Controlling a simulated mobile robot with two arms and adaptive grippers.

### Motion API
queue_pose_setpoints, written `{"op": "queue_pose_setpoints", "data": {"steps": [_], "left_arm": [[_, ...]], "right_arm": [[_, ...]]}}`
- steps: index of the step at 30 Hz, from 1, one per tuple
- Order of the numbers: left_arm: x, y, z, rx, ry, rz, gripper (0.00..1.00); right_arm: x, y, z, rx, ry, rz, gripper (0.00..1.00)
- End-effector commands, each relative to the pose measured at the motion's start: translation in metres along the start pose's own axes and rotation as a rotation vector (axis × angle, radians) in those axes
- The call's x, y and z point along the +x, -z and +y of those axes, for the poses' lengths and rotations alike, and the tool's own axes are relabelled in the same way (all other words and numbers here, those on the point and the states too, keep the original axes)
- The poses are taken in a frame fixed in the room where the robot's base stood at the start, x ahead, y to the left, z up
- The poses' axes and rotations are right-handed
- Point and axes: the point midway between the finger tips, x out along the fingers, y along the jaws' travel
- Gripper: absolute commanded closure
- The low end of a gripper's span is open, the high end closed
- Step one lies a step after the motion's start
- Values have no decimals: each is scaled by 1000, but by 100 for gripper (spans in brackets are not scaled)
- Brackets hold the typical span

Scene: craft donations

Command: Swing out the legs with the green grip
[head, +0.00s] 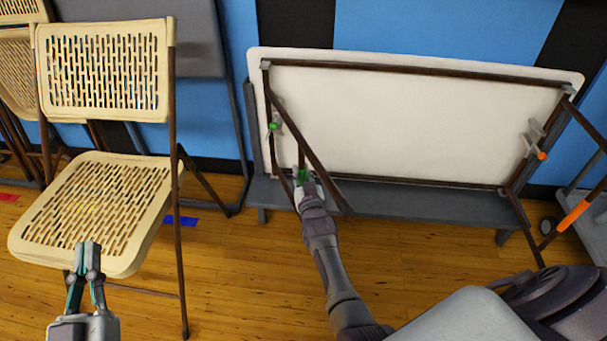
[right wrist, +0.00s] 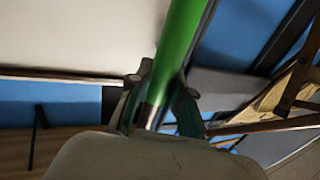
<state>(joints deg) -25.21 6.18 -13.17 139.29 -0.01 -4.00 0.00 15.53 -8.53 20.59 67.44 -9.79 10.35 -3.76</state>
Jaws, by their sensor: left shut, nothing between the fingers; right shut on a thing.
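A folding table (head: 420,125) stands on its long edge with its pale underside facing me. The legs with the green grip (head: 312,158) are on its left end and angle out from the underside. My right gripper (head: 303,183) is shut around the green grip (head: 304,175), low on these legs. In the right wrist view the green grip (right wrist: 181,45) runs between the fingers (right wrist: 160,100). My left gripper (head: 88,250) is shut and empty, in front of the tan chair, away from the table.
The other legs, with an orange grip (head: 573,216), stick out at the table's right end. A green knob (head: 273,126) and an orange knob (head: 541,155) sit on the braces. A tan folding chair (head: 95,205) stands at left. A grey bench (head: 420,212) is under the table.

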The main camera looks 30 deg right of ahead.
Motion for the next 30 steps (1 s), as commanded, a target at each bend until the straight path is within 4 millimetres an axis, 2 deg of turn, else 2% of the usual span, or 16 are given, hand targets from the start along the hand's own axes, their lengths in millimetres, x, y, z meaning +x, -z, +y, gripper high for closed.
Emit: {"op": "queue_pose_setpoints", "data": {"steps": [5, 6, 10, 18, 22, 26, 30], "left_arm": [[0, 0, 0, 0, 0, -1, 100], [0, 0, 0, 0, 0, -1, 100], [0, 0, 0, 0, 0, -1, 100], [0, 0, 0, 0, 0, -1, 100], [0, 0, 0, 0, 0, -1, 100], [0, 0, 0, 0, 0, -1, 100], [0, 0, 0, 0, 0, -1, 100]], "right_arm": [[2, 4, 0, 1, 1, 8, 100], [2, 4, 0, 1, 1, 8, 74], [1, 3, 0, 1, 1, 6, 55], [1, 2, 0, 1, 0, 3, 55], [1, 10, 0, 0, 0, 6, 55], [1, 30, 0, 1, 0, 9, 55], [1, 59, 0, 1, 1, 10, 55]]}}
